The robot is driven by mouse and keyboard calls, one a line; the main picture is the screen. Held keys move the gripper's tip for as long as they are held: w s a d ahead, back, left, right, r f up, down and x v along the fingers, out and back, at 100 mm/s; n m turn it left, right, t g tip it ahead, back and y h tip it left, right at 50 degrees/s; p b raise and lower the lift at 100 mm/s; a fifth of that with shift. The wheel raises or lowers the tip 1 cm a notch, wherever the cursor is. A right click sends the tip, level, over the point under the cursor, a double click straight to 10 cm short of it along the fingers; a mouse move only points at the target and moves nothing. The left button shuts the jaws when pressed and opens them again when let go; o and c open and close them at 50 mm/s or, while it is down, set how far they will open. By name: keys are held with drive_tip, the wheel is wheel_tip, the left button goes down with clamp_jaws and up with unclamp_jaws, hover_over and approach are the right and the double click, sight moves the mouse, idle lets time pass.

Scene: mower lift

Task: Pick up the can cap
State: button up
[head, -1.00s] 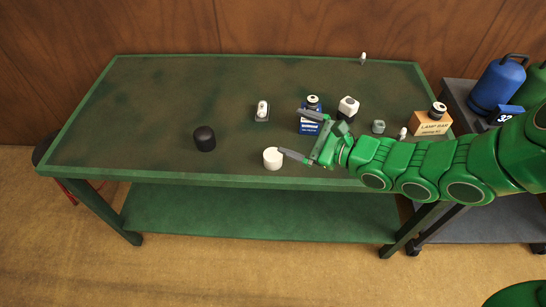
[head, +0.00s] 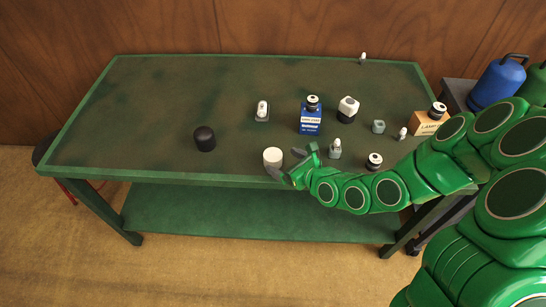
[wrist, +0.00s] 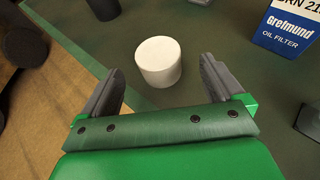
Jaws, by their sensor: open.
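The can cap, seen as a short white cylinder (head: 272,156), stands upright near the front edge of the green table. In the wrist view the white cap (wrist: 158,60) lies straight ahead, between the lines of the two grey fingers and around the level of their tips. My gripper (head: 287,162) is just right of the cap and low by the table's front edge. In the wrist view my gripper (wrist: 161,68) is open, with a gap on each side of the cap. Whether the fingers reach around the cap is hard to tell.
A black cylinder (head: 204,139) stands to the left. A blue oil filter box (head: 310,119), a white-topped bottle (head: 348,108) and small parts stand behind and right of my gripper. A lamp box (head: 430,123) is at the right. The table's left (head: 130,125) is clear.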

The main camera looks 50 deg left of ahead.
sight(276, 157)
drive_tip(key=shift+x, duration=3.45)
drive_tip(key=shift+s+r, duration=0.1)
drive_tip(key=shift+r, duration=0.05)
drive_tip(key=c, duration=1)
